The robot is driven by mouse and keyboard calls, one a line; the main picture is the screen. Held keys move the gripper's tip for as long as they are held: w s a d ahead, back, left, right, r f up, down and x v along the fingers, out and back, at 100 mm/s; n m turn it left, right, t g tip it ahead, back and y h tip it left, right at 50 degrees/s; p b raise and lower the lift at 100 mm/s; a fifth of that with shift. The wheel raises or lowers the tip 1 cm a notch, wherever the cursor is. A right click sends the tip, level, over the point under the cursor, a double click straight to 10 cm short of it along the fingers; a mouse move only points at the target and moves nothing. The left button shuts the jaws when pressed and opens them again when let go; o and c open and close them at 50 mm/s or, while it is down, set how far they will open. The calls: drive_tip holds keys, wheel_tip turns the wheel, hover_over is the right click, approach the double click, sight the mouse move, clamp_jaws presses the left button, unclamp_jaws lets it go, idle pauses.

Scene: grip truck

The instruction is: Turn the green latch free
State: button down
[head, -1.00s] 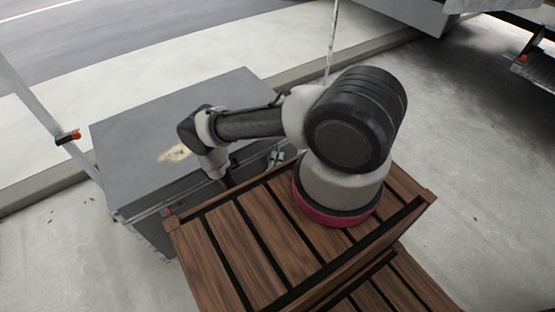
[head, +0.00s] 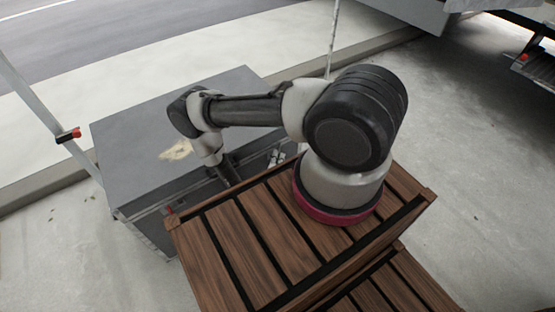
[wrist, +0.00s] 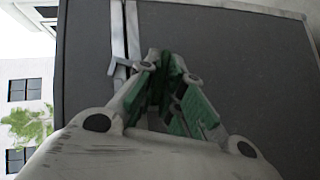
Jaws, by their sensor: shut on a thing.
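My gripper (wrist: 162,68) points at the dark face of a grey box (wrist: 240,60) in the wrist view. Its fingers are closed around a dark green piece (wrist: 158,86) between them, which seems to be the green latch. The fingers cover much of it, so its exact turn cannot be told. In the head view my gripper (head: 229,178) reaches down at the near side of the grey box (head: 180,110). The latch is hidden there by my arm and the box edge.
A pale metal bar (wrist: 125,35) runs along the box face beside the fingertips. A wooden slatted platform (head: 235,240) stands close in front of the box, leaving a narrow gap. A metal post (head: 40,110) with a red-and-black clamp stands at the left.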

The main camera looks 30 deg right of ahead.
drive_tip(key=shift+d+r+m+g+y, duration=0.1)
drive_tip(key=shift+r+m+g+y, duration=0.1)
drive_tip(key=shift+m+g+y, duration=0.7)
drive_tip(key=m+y, duration=0.2)
drive_tip(key=y, duration=0.1)
drive_tip(key=shift+d, duration=0.15)
drive_tip(key=y, duration=0.1)
drive_tip(key=m+y, duration=0.1)
drive_tip(key=y, duration=0.1)
drive_tip(key=shift+d+r+m+g, duration=0.15)
drive_tip(key=shift+m+g, duration=0.15)
drive_tip(key=shift+m+y, duration=0.6)
drive_tip(key=shift+y, duration=0.7)
drive_tip(key=c, duration=1.6)
unclamp_jaws()
drive_tip(key=shift+o, duration=0.2)
